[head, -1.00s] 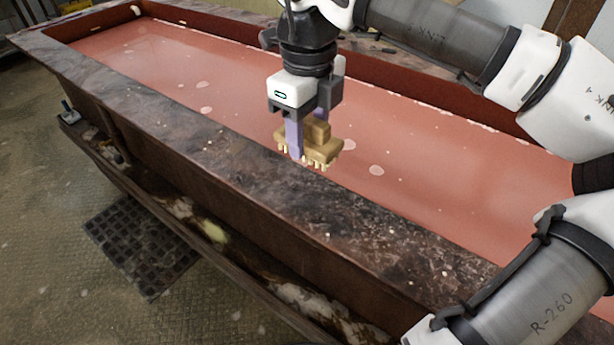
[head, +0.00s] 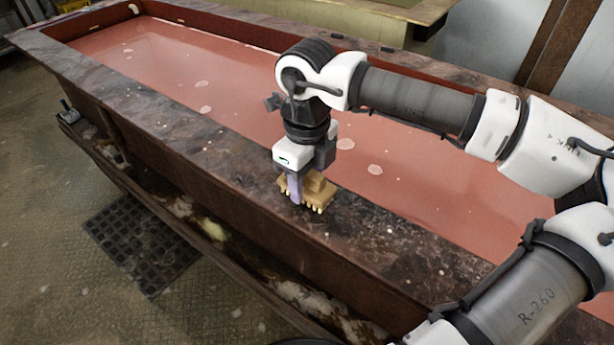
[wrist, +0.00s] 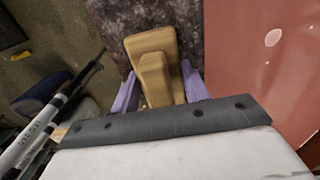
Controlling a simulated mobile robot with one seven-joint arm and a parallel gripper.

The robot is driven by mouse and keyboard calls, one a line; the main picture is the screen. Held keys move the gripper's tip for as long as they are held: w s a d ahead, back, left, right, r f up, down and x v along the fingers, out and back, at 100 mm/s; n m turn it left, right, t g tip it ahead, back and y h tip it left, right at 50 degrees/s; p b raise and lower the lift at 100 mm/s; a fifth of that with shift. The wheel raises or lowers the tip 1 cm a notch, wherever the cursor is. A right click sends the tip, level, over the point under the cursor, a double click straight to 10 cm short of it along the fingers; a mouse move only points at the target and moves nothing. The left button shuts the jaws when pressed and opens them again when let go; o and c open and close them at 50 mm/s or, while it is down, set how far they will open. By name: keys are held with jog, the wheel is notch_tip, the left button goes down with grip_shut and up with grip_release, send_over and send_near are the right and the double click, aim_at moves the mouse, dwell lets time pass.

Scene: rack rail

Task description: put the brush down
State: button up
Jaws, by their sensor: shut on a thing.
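The brush (head: 318,189) is a tan wooden block with a raised grip and pale bristle tufts pointing down. My gripper (head: 296,190), with purple fingers, is shut on its raised grip. In the head view the brush is level over the dark stained near rim (head: 240,178) of the long trough, its bristles at or just above the surface; I cannot tell if they touch. In the wrist view the brush (wrist: 153,45) shows between the two purple fingers (wrist: 157,92), with the dark rim beneath it.
Reddish liquid with pale floating spots (head: 190,75) fills the trough beyond the rim. A narrow lower ledge with debris (head: 205,228) runs along the near side. A black grid mat (head: 140,250) lies on the floor. The rim is bare on both sides of the brush.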

jog(key=shift+f, duration=0.15)
jog(key=o, duration=0.9)
jog(key=shift+r, duration=0.3)
notch_tip(320, 180, up, 12)
jog(key=shift+f+b, duration=0.1)
jog(key=shift+b, duration=0.65)
